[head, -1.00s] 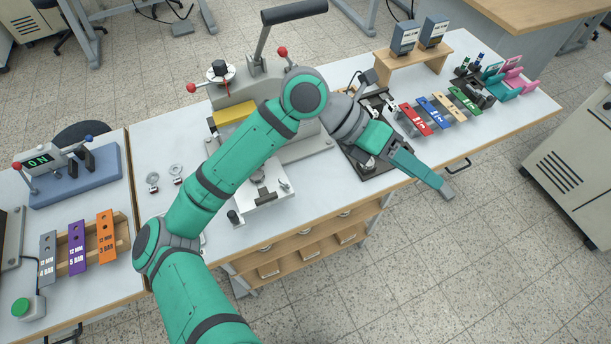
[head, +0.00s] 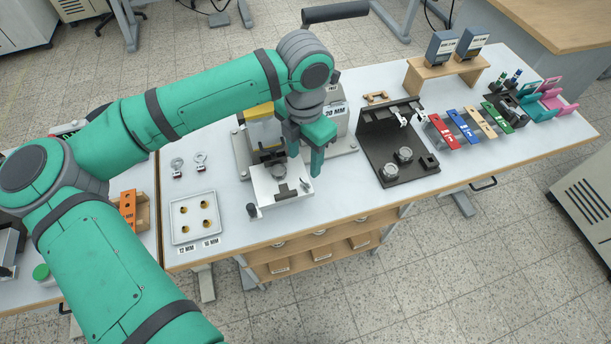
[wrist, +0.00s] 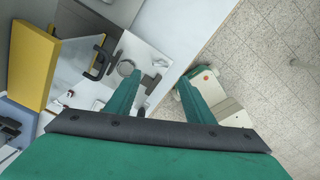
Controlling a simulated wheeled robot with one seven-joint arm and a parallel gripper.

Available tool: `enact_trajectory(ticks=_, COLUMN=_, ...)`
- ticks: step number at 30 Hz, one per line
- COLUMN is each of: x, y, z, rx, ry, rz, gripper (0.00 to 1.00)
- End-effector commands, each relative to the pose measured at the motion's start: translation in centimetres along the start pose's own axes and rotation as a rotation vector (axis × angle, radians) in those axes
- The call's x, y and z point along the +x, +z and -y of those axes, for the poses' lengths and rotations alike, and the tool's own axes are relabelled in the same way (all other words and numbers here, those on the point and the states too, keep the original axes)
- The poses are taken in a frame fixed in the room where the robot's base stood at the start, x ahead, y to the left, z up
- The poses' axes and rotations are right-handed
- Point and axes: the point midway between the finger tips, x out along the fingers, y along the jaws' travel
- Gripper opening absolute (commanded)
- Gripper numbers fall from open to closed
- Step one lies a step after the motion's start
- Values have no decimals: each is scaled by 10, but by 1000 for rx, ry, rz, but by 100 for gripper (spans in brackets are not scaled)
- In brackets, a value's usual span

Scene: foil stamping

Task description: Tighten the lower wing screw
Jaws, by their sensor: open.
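The foil press has a white base plate (head: 264,194) with a round grey piece (head: 276,171) and small dark pieces on it. A dark T-shaped piece (head: 282,193) lies near the plate's front. The plate and round piece also show in the wrist view (wrist: 125,68). I cannot make out for sure which part is the lower wing screw; my gripper and arm hide some of the press. My gripper (head: 306,160) is open and points down beside the press head, over the plate's right side.
A yellow block (wrist: 32,65) is close by on the press. A black fixture (head: 377,160) with round parts stands to the right. Table is bare between press and fixture.

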Motion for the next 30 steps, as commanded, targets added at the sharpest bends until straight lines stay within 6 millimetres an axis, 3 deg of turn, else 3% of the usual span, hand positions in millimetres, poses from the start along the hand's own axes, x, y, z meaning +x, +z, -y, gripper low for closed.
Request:
enact_trajectory(ticks=9, x=56, y=0, z=2, rx=1, ry=-6, rz=0, gripper=48)
enact_trajectory(ticks=15, x=80, y=0, z=1, rx=1, ry=-4, rz=2, gripper=48)
enact_trajectory(ticks=28, x=90, y=2, z=3, rx=5, ry=-3, rz=1, gripper=48)
enact_trajectory(ticks=30, x=89, y=2, z=3, rx=5, ry=-3, rz=1, gripper=34)
